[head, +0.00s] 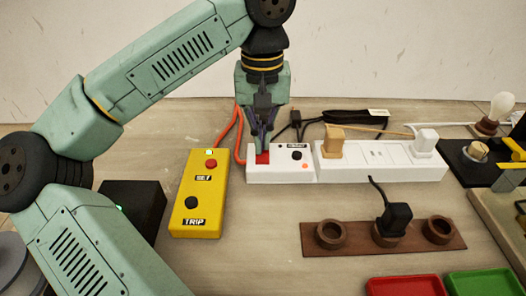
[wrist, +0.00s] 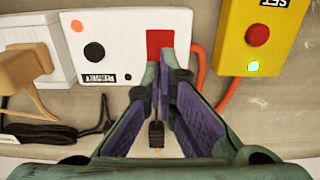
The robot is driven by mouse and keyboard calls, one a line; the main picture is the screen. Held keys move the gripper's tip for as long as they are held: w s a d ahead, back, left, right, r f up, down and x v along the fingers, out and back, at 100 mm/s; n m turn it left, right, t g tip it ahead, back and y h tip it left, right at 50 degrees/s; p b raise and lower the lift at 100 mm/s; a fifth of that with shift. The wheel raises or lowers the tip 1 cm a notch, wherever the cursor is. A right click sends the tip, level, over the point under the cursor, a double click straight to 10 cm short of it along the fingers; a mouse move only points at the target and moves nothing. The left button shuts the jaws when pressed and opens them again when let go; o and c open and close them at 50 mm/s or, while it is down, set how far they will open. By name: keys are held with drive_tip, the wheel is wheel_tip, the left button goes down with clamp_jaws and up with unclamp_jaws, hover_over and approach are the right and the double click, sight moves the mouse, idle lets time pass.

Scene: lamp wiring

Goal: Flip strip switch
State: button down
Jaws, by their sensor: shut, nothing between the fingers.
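The white power strip (head: 381,166) lies on the table. Its switch end carries a red rocker switch (head: 262,158), a black reset button (head: 296,155) and a small lit orange light (head: 305,166). In the wrist view the red switch (wrist: 160,43) is at the top middle, beside the reset button (wrist: 94,52) and the lit orange light (wrist: 77,26). My gripper (head: 265,147) points down at the red switch, its fingers shut and empty. In the wrist view its fingertips (wrist: 165,57) overlap the switch's near edge; whether they touch it I cannot tell.
A yellow SET/TRIP box (head: 200,190) with a lit green light stands left of the strip. A tan plug (head: 333,140) and a white plug (head: 425,140) sit in the strip. A brown holder (head: 345,250) with a black plug (head: 395,216) lies in front. Red (head: 405,287) and green (head: 484,284) trays are at front right.

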drive_tip(key=shift+f+b, duration=0.4)
drive_tip(key=shift+f, duration=0.45)
drive_tip(key=shift+f+b, duration=0.25)
drive_tip(key=shift+b, duration=0.15)
wheel_tip(320, 180, up, 5)
drive_tip(key=p, duration=0.3)
drive_tip(key=shift+s+f+p, duration=0.1)
drive_tip(key=shift+s+p, duration=0.05)
drive_tip(key=shift+p, duration=0.2)
drive_tip(key=shift+r+p, duration=1.15)
drive_tip(key=shift+r, duration=0.25)
